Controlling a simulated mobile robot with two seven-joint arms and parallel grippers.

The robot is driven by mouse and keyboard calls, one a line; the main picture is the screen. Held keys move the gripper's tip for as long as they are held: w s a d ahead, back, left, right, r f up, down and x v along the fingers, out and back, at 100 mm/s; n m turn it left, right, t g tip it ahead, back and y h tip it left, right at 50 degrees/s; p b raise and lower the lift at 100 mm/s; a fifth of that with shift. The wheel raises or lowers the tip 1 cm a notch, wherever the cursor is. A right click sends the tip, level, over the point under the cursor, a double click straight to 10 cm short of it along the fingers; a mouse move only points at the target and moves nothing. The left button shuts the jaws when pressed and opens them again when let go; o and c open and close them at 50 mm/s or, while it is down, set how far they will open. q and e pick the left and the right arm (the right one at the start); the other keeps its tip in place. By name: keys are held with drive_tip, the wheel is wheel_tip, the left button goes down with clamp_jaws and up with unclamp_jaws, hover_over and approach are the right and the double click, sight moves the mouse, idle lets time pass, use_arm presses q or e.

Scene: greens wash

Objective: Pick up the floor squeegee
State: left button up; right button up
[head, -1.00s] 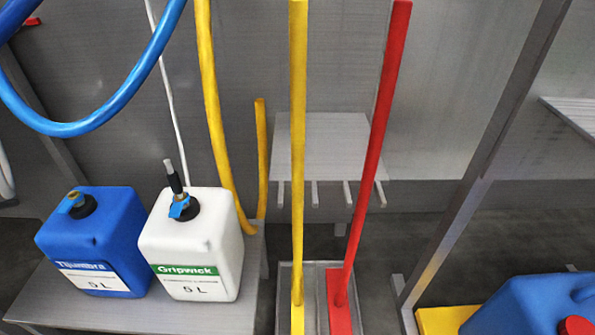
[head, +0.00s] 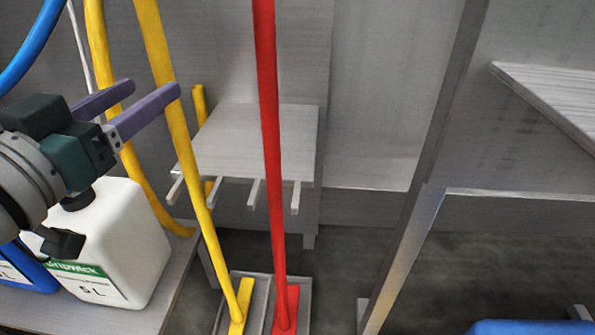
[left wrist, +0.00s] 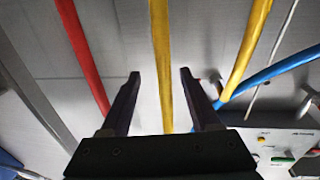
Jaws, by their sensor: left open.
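Two long-handled floor tools stand in a grey tray (head: 256,300): one with a yellow handle (head: 215,235), one with a red handle (head: 268,130). Their heads are seen from above, and I cannot tell by shape which is the squeegee. My left gripper (head: 157,88) is open at the upper part of the yellow handle, one fingertip overlapping it in the head view. In the left wrist view the yellow handle (left wrist: 160,45) runs between the open fingers (left wrist: 160,74), apart from both. The red handle (left wrist: 82,55) is off to the left there. My right gripper is out of view.
A white jug (head: 130,235) and a blue jug (head: 22,270) stand on a low bench at left, under my left arm. A yellow hose (head: 112,110) hangs behind the gripper. A grey shelf (head: 255,140) is behind the handles, a metal post (head: 425,210) to the right.

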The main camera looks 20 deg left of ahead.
sight(158, 81)
use_arm(q)
drive_tip(key=w, duration=0.1)
drive_tip(key=w+a+b, duration=0.1)
drive_tip(key=w, duration=0.1)
drive_tip(key=shift+w, duration=0.55)
drive_tip(key=w+b, duration=0.2)
drive_tip(key=w, duration=0.2)
drive_tip(key=shift+w+a, duration=0.1)
drive_tip(key=shift+w, duration=0.15)
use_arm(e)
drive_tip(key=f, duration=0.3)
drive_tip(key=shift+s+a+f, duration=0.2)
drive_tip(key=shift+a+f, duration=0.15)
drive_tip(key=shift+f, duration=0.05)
use_arm(q)
drive_tip(key=shift+c, duration=0.5)
clamp_jaws()
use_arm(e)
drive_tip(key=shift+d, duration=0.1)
